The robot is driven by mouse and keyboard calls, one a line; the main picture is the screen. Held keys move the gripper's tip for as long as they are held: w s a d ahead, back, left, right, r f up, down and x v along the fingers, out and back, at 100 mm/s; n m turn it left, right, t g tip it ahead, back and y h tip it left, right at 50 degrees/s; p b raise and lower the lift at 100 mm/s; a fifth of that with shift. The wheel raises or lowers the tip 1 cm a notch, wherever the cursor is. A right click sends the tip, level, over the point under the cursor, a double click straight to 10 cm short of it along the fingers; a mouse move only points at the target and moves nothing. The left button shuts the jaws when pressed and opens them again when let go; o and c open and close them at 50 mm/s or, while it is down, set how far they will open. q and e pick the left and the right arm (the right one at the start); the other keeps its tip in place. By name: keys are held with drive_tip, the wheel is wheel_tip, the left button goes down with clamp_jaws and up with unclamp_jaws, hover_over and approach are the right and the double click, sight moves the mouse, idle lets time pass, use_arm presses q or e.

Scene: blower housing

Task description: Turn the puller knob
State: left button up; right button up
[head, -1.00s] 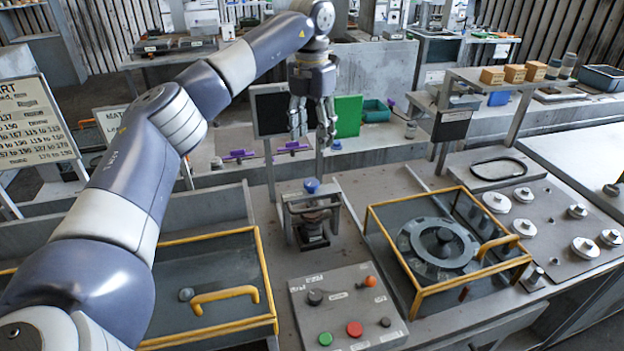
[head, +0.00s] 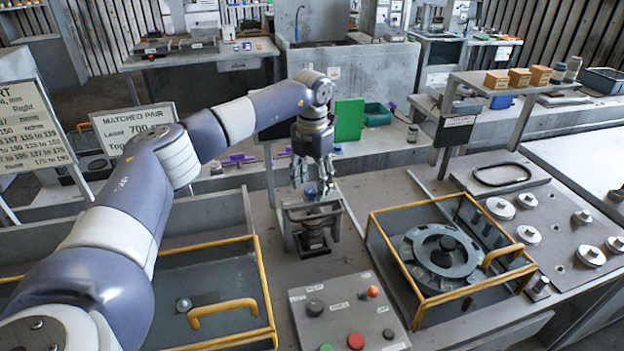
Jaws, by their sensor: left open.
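My left gripper (head: 312,186) points down over the knob. I cannot tell whether a finger touches the knob. My right gripper is not in view.
A control panel (head: 340,325) with coloured buttons stands in front of the puller. A yellow-railed guard (head: 400,290) around a round grey part is to the right. Another yellow-railed tray (head: 232,275) is to the left. A green board (head: 349,119) stands behind.

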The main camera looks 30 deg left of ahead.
use_arm(q)
drive_tip(key=shift+s+d+f, duration=0.1)
drive_tip(key=shift+f, duration=0.1)
drive_tip(key=c, duration=1)
drive_tip(key=shift+c, duration=0.2)
drive_tip(key=shift+m, duration=0.3)
